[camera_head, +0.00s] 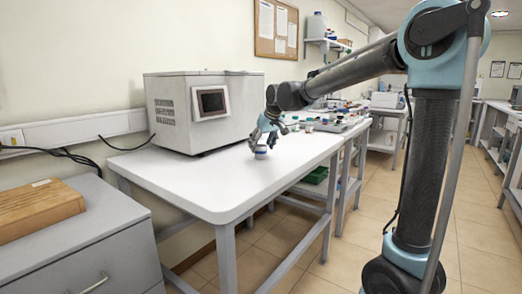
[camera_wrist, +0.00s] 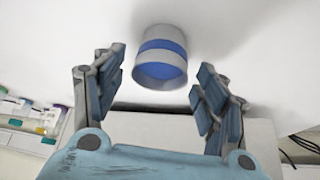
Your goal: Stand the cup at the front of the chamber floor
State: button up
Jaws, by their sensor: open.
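The cup (camera_head: 260,152) is small and white with a blue band and stands on the white table, close to the table's right edge. The wrist view shows the cup (camera_wrist: 162,58) between and slightly beyond my fingertips, with a gap on each side. My gripper (camera_head: 262,141) points down over the cup. Its two fingers are spread, and nothing is held in the wrist view (camera_wrist: 160,68). A grey box-shaped machine (camera_head: 170,111) with a dark screen stands on the table behind and left of the cup. It may be the chamber; no chamber floor is visible.
The white table (camera_head: 215,187) is clear in front of the machine. Several bottles and small items stand on a bench (camera_head: 345,126) farther back. A grey cabinet (camera_head: 95,235) with a wooden box (camera_head: 40,207) on it stands at the near left.

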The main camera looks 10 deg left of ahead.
jog(key=v, duration=1)
